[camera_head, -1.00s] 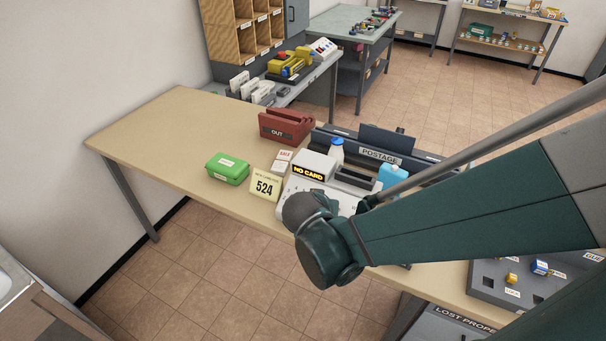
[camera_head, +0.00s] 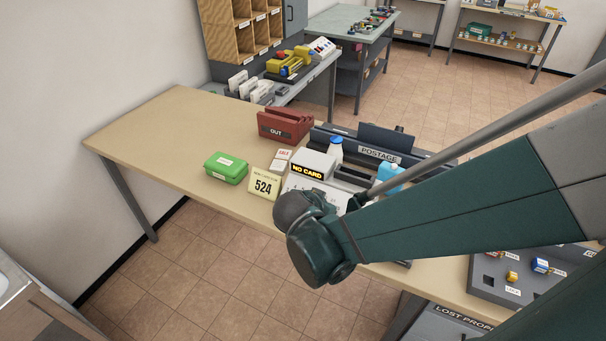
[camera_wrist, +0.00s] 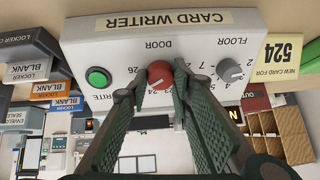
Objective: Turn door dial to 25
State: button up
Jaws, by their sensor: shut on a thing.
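The card writer (camera_wrist: 105,50) is a white box that appears upside down in the wrist view. Its red door dial (camera_wrist: 160,75) sits between my gripper's (camera_wrist: 158,92) two fingertips, which are shut on it. A pale mark shows on the dial; its exact reading is hard to tell. Numbers such as 26, 24 and 23 are around it, partly hidden by the fingers. The grey floor dial (camera_wrist: 229,70) is to the right and the green write button (camera_wrist: 97,77) to the left. In the head view my arm covers much of the card writer (camera_head: 318,164), whose display reads NO CARD.
A yellow 524 sign (camera_head: 264,185) stands beside the card writer, with a green box (camera_head: 226,168) farther left. A red OUT tray (camera_head: 284,126), a white bottle with a blue cap (camera_head: 336,149) and a postage unit (camera_head: 380,155) are behind. The table's left part is clear.

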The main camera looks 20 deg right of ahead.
jog(key=o, duration=0.9)
jog(key=shift+a+r, duration=0.1)
jog(key=shift+v, duration=5.8)
jog(key=shift+r, duration=0.1)
jog(key=shift+s, duration=0.1)
jog(key=shift+s+d+r+n+y, duration=0.3)
jog(key=shift+s+r+n+y, duration=0.6)
jog(key=shift+n, duration=0.7)
jog(key=shift+s+d+r+n+y, duration=0.3)
jog(key=shift+s+r+n+y, duration=0.6)
jog(key=shift+n, duration=0.7)
jog(key=shift+s+d+r+n+y, duration=0.3)
jog(key=shift+s+r+n+y, duration=0.6)
jog(key=shift+n, duration=0.7)
jog(key=shift+w+f, duration=0.15)
jog(key=shift+w, duration=0.05)
